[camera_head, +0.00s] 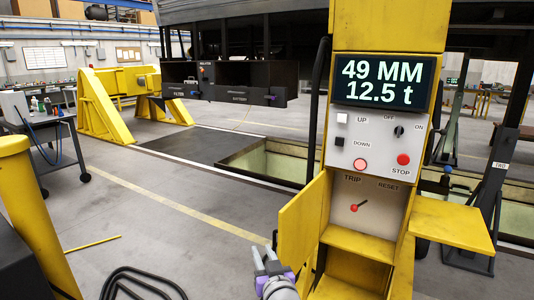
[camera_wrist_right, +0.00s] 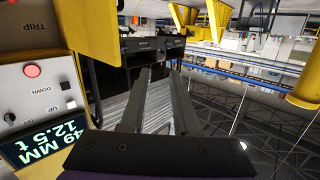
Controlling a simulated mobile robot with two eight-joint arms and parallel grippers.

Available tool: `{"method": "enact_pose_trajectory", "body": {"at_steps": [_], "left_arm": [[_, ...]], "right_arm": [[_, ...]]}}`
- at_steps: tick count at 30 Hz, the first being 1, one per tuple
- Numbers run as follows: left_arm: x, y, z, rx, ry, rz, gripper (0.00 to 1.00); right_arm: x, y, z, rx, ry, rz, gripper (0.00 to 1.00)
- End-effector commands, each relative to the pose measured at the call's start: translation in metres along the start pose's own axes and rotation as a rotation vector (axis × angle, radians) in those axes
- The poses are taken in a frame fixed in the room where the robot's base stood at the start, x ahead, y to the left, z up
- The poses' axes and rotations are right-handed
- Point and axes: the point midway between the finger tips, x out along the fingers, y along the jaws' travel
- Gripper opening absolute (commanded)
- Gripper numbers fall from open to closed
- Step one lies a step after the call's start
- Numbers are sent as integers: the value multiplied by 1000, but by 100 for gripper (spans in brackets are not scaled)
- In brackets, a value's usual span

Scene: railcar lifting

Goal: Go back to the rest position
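My right gripper (camera_head: 267,258) shows at the bottom middle of the head view, in front of the yellow control cabinet's open lower door (camera_head: 299,228). In the right wrist view its two fingers (camera_wrist_right: 160,98) stand apart with nothing between them. The control panel (camera_head: 375,150) has UP and DOWN buttons, an OFF/ON switch, a red STOP button and a lit pinkish lamp (camera_head: 360,165). Its display (camera_head: 384,81) reads 49 MM and 12.5 t. Below, a TRIP/RESET panel (camera_head: 360,207) carries a red-tipped lever. My left gripper is not in view.
A yellow flap or shelf (camera_head: 451,224) sticks out to the cabinet's right. A railcar (camera_head: 240,75) stands behind, over a floor pit (camera_head: 270,160). A yellow lifting stand (camera_head: 125,100) and a grey cart (camera_head: 45,130) are at left. Black cable (camera_head: 140,282) lies on the floor.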

Motion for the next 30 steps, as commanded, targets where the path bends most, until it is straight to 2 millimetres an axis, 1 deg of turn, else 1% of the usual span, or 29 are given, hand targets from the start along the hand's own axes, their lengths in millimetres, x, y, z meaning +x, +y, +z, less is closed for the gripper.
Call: {"method": "enact_pose_trajectory", "body": {"at_steps": [1,2,3,5,6,8,9,11,12,14,15,20,21,22,24,26,30], "left_arm": [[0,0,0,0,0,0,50],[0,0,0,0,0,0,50],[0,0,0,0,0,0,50],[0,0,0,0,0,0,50],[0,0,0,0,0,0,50],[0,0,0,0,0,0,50],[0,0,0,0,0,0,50],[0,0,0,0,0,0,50],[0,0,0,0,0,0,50],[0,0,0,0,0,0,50],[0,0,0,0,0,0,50],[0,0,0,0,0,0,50],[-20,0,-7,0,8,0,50],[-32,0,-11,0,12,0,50],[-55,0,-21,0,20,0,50],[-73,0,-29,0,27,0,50],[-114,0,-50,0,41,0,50]], "right_arm": [[-28,12,18,-5,-82,-20,30],[-44,16,30,-4,-136,-33,30],[-66,23,48,-2,-211,-43,30],[-101,34,77,3,-327,-45,30],[-124,42,96,8,-402,-38,30],[-158,52,124,18,-510,-19,30],[-181,60,142,27,-578,0,30],[-214,70,167,39,-674,34,30],[-235,76,182,48,-733,59,30],[-265,84,204,63,-815,99,30],[-284,90,216,73,-865,129,30],[-359,109,264,113,-1052,261,30],[-361,107,241,113,-1044,258,30],[-361,106,227,111,-1037,255,30],[-363,104,202,109,-1027,253,30],[-364,103,183,108,-1020,253,30],[-365,101,136,106,-1005,251,30]]}}
